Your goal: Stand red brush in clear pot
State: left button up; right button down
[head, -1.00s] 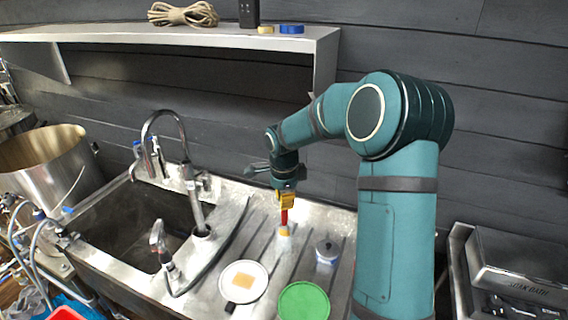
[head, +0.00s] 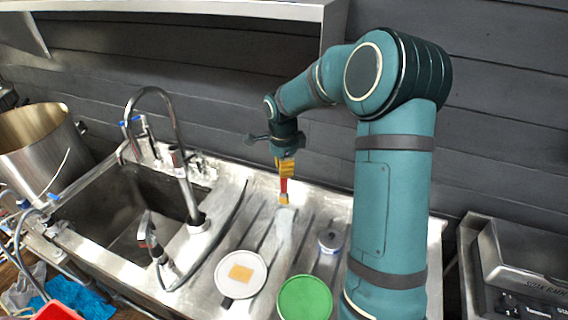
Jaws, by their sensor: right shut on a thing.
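My right gripper (head: 286,167), with yellow fingers, is shut on the red brush (head: 284,185) above the grooved steel drainboard. The brush hangs about upright, pale bristle end down. A pale streak shows on the drainboard below it; I cannot tell whether this is glare or the wall of a clear pot. A small greyish round vessel (head: 329,242) stands to the right of the brush; I cannot tell whether it is clear. My left gripper is not in view.
A white round lid or dish (head: 230,283) with a tan square and a green round lid (head: 305,298) are at the drainboard's front. The sink (head: 120,215) with its tall tap (head: 178,125) lies to the left. A steel box (head: 520,265) stands at the right.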

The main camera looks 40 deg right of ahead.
aim_at(284, 202)
jog(key=shift+f, duration=0.8)
jog(key=shift+f+b, duration=1.2)
jog(key=shift+f, duration=0.35)
jog(key=shift+f+b, duration=2.9)
jog(key=shift+f, duration=0.9)
jog(key=c, duration=1.1)
grip_release()
jog(key=shift+o, duration=0.2)
jog(key=shift+r, duration=0.1)
jog(key=r, duration=1.1)
jog(key=shift+s+a+r, duration=0.1)
jog(key=shift+a+r, duration=0.15)
jog(key=shift+r, duration=0.15)
